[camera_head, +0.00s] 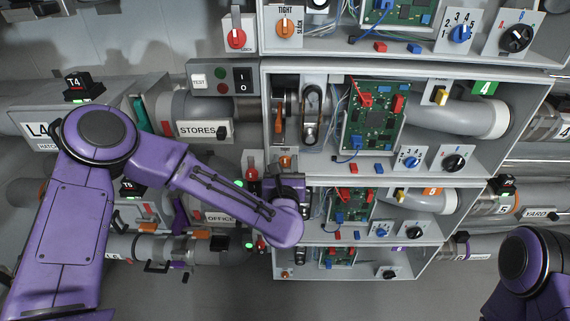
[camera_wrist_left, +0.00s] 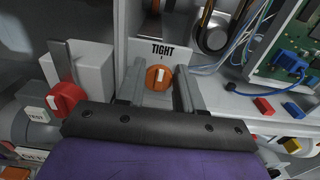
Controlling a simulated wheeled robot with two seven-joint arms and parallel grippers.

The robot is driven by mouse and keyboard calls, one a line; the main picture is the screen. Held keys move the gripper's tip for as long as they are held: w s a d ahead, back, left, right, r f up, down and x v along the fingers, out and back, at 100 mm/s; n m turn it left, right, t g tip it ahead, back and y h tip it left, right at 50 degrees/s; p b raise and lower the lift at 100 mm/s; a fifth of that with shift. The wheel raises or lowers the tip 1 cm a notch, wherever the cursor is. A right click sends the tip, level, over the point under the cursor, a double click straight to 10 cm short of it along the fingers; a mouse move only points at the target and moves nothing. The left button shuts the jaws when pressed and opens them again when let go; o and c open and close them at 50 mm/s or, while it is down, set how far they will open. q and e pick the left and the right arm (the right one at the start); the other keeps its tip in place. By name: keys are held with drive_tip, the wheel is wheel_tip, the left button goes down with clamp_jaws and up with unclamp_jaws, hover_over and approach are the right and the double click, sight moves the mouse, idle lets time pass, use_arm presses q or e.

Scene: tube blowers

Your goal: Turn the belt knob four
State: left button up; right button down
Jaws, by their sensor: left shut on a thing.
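The belt knob four is an orange round knob (camera_head: 285,162) at the lower left of the bay marked with a green 4 (camera_head: 485,88). In the left wrist view the orange knob (camera_wrist_left: 160,77) sits under a TIGHT label (camera_wrist_left: 163,51), with a pale mark across its face. My left gripper (camera_head: 286,180) reaches in from the left, just below the knob in the head view. In the left wrist view its two fingers (camera_wrist_left: 159,88) stand on either side of the knob, shut on it. The lower part of the knob's plate is hidden by the gripper. My right gripper is out of view.
A red knob (camera_wrist_left: 66,98) on a grey box stands close left of my left gripper. A green circuit board (camera_head: 372,125), wires and a belt loop (camera_head: 312,115) lie to the right. Another bay with a circuit board (camera_head: 350,204) is just below. STORES pipe (camera_head: 198,130) is at left.

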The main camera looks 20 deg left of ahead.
use_arm(q)
drive_tip(key=m, duration=0.2)
drive_tip(key=m+b, duration=0.1)
drive_tip(key=shift+d+m, duration=0.2)
drive_tip(key=shift+m, duration=0.2)
drive_tip(key=m, duration=0.4)
drive_tip(key=shift+w+d+f+m, duration=0.1)
drive_tip(key=shift+d+f+m, duration=0.1)
drive_tip(key=shift+m, duration=0.1)
drive_tip(key=m, duration=0.5)
drive_tip(key=shift+d+f, duration=0.1)
drive_tip(key=shift+f, duration=0.05)
drive_tip(key=shift+f+m+p, duration=0.2)
drive_tip(key=shift+m+p, duration=0.3)
drive_tip(key=shift+m, duration=1.8)
drive_tip(key=o, duration=0.7)
drive_tip(key=shift+o, duration=0.2)
